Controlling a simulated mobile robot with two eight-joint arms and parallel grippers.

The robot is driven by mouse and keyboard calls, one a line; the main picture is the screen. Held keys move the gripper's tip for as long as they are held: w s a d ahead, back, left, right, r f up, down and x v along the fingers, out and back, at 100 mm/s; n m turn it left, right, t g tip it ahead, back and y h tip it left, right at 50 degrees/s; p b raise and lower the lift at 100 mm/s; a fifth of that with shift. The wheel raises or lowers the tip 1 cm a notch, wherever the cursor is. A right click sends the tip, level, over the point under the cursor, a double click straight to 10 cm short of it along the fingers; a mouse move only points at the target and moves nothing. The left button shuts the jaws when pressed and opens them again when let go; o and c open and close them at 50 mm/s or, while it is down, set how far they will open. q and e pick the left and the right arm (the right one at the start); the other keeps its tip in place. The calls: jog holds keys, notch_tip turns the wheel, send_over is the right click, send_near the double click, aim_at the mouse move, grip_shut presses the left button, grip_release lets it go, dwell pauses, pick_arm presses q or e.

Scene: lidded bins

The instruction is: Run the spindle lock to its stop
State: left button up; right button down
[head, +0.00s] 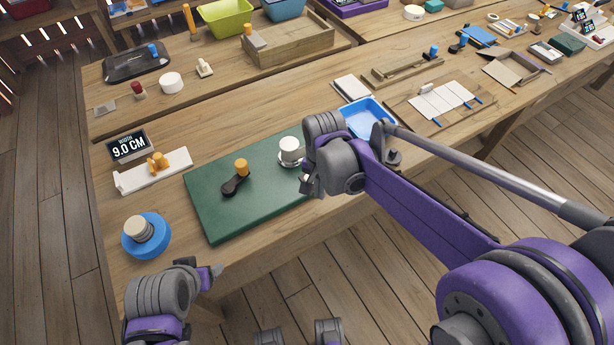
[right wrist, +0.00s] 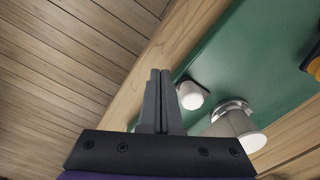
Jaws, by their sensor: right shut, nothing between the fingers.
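A green board (head: 220,205) lies on the bench and carries a black lever with an orange knob (head: 241,166) and a white cylinder on a metal base (head: 289,148). In the right wrist view the board (right wrist: 232,62) also bears a small white knob on a dark base (right wrist: 190,95), beside the larger cylinder (right wrist: 238,128). I cannot tell which part is the spindle lock. My right gripper (head: 306,186) is at the board's right edge. In the right wrist view its fingers (right wrist: 160,74) are shut and empty, left of the small knob. My left gripper (head: 212,273) is off the bench's front edge.
A 9.0 CM display (head: 129,147) and a white rail with an orange piece (head: 153,171) stand left of the board. A blue round base with a beige knob (head: 146,236) is near the front corner. A blue tray (head: 367,117) lies behind my right arm.

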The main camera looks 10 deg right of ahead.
jog(key=shift+w+a, duration=0.3)
jog(key=shift+w, duration=0.55)
jog(key=shift+w+a, duration=0.35)
jog(key=shift+w, duration=0.5)
jog(key=shift+w+a, duration=0.3)
jog(key=shift+w, duration=0.55)
jog(key=shift+s+d, duration=0.3)
jog(key=shift+s, duration=0.45)
jog(key=shift+r+p, duration=2.15)
jog(key=shift+r, duration=1.4)
jog(key=s+d+n+t, duration=0.2)
jog(key=s+d+n, duration=0.2)
jog(key=s, duration=0.5)
jog(key=s+d+n+t, duration=0.3)
jog(key=s+d+n, duration=0.1)
jog(key=s, duration=0.5)
jog(key=shift+f, duration=0.2)
